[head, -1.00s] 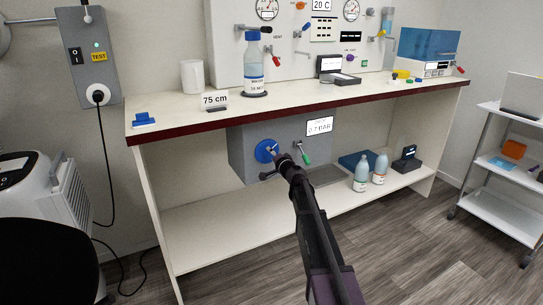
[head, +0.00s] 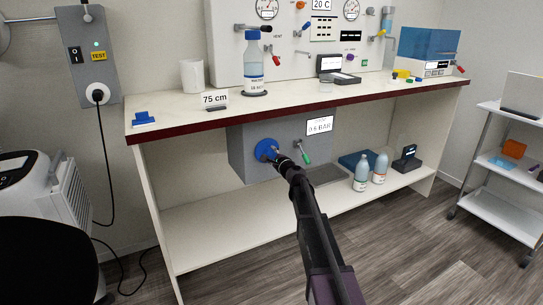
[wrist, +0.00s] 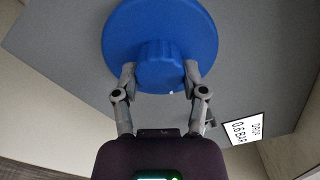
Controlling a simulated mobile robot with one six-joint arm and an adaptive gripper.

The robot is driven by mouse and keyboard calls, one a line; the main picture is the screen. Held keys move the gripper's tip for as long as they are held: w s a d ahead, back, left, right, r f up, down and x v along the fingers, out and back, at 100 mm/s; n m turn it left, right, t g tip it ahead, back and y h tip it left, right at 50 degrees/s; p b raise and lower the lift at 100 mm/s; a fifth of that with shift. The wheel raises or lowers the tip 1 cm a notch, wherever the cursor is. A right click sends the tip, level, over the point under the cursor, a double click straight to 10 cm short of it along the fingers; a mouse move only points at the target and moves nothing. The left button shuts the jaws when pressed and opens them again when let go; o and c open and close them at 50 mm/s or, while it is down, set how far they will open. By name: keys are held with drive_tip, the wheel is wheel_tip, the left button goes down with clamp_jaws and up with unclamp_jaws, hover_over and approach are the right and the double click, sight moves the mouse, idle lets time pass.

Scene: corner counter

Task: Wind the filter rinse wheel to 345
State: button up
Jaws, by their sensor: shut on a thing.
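The blue round wheel (head: 266,150) is on the front of a grey box (head: 240,165) under the counter. In the wrist view the blue wheel (wrist: 192,27) fills the top middle, with a ribbed hub (wrist: 157,60) at its centre. My gripper (wrist: 159,75) has one finger on each side of the hub and is shut on it. In the head view my gripper (head: 279,160) reaches the wheel from the lower right and hides part of it.
A green-tipped lever (head: 305,155) hangs on the box just right of the wheel. Two bottles (head: 361,172) and a dark device (head: 406,158) stand on the lower shelf. The counter's dark red front edge (head: 200,131) runs above the box. The lower shelf's left side is clear.

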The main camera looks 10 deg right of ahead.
drive_tip(key=shift+w+m, duration=0.15)
drive_tip(key=shift+m, duration=0.45)
drive_tip(key=o, duration=1.1)
drive_tip(key=shift+o, duration=0.2)
drive_tip(key=shift+s, duration=0.25)
drive_tip(key=v, duration=1.1)
drive_tip(key=shift+s, duration=0.3)
drive_tip(key=shift+d, duration=0.1)
